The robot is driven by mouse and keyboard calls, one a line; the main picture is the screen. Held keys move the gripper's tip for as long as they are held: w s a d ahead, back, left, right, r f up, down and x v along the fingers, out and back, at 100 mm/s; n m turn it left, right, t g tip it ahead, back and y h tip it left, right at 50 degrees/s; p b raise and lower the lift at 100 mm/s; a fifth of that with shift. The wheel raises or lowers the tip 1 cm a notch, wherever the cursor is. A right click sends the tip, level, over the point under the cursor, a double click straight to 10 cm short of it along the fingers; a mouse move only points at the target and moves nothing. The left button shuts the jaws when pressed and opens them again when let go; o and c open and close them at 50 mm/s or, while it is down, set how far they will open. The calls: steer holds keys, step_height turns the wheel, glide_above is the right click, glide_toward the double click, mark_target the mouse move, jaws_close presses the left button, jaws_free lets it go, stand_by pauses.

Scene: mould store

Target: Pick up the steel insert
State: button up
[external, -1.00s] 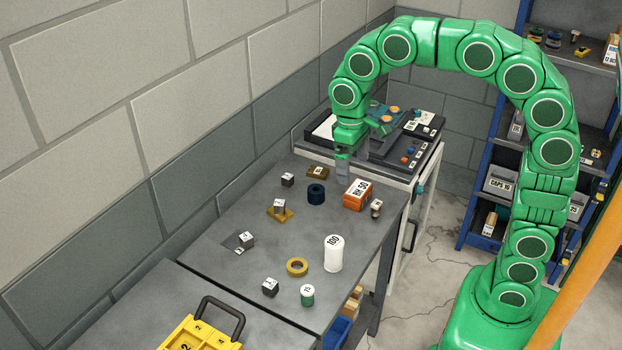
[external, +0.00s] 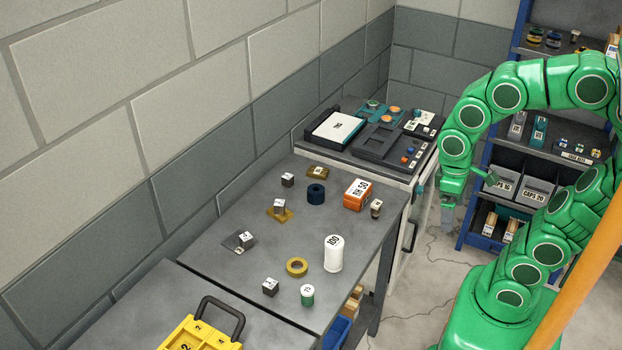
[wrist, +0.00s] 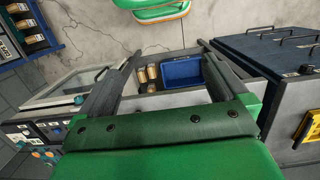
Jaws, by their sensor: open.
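Several small grey metal blocks with labels stand on the grey table (external: 215,262), and I cannot tell which is the steel insert. One block (external: 287,180) is near the wall, another block (external: 279,205) sits on a yellow-brown plate (external: 283,215), another block (external: 246,238) stands by a dark flat piece, and another block (external: 270,287) is near the front. A small metal piece (external: 376,207) stands at the right edge. My gripper (external: 446,215) is open and empty, off the table's right side. In the wrist view its two dark fingers (wrist: 170,52) are apart with nothing between them.
An orange box (external: 357,194), white cylinder (external: 333,253), yellow ring (external: 297,267), dark blue ring (external: 316,194) and green-white spool (external: 307,295) share the table. A machine cabinet (external: 384,150) stands behind. A blue bin (wrist: 182,72) sits below the tabletop. Floor right is clear.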

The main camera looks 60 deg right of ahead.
mark_target(243, 241)
steer(key=s, duration=0.1)
steer(key=s+f, duration=0.1)
steer(key=s, duration=0.1)
steer(key=shift+d+f, duration=0.1)
steer(key=shift+f, duration=0.15)
steer(key=shift+c, duration=0.2)
steer(key=c, duration=0.6)
steer(key=shift+c, duration=0.2)
